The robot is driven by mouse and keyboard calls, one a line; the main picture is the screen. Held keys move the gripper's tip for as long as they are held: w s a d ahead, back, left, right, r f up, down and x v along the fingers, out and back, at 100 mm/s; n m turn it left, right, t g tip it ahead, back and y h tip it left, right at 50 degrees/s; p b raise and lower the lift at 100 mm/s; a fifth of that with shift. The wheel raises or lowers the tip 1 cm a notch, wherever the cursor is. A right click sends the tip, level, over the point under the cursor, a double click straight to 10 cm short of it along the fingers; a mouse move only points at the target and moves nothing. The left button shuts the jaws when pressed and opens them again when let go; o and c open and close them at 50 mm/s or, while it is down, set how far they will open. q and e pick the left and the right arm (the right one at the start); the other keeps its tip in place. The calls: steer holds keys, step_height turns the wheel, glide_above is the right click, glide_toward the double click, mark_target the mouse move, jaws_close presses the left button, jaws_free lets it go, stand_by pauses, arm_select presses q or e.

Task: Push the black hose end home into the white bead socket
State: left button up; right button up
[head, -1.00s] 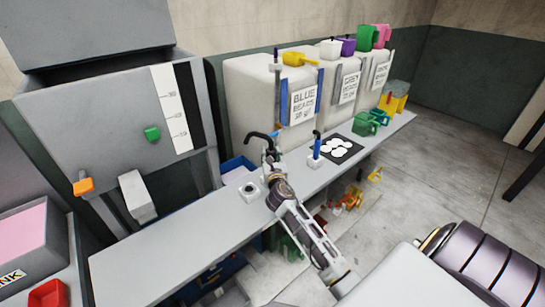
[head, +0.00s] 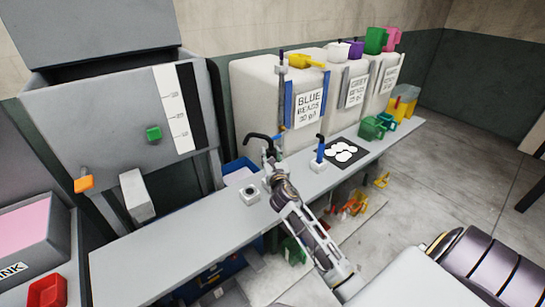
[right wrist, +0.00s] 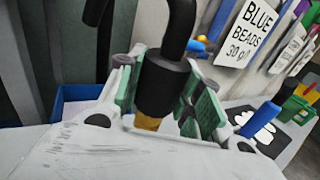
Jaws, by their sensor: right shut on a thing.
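My right gripper (head: 270,158) is above the bench, at the end of my raised arm. In the right wrist view its green-padded fingers (right wrist: 165,100) are shut on the black hose end (right wrist: 163,85). A brass-coloured tip (right wrist: 147,123) shows below the black collar. The black hose (head: 262,138) bends over above the gripper. A small white socket block (head: 249,192) with a dark round hole stands on the bench, left of and below the gripper in the head view. The hose end is apart from it. My left gripper is not in view.
A blue hose end (head: 320,148) stands in another white block to the right. A blue bin (head: 240,168) is behind the socket block. The bench's front left (head: 170,235) is clear.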

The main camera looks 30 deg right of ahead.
steer(key=shift+d, duration=0.1)
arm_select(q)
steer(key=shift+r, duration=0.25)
arm_select(e)
steer(key=shift+f+b, duration=1.55)
steer(key=shift+f, duration=0.7)
steer(key=shift+f+b, duration=0.3)
steer(key=shift+f, duration=0.3)
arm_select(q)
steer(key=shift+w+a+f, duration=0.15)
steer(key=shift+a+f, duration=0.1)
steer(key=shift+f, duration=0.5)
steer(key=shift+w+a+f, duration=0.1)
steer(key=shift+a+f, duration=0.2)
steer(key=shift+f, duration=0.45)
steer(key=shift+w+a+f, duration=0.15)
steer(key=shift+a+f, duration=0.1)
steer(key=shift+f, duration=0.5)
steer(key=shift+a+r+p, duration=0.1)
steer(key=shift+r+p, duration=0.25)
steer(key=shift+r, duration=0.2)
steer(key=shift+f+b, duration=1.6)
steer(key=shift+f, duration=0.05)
arm_select(e)
steer(key=shift+f, duration=2.1)
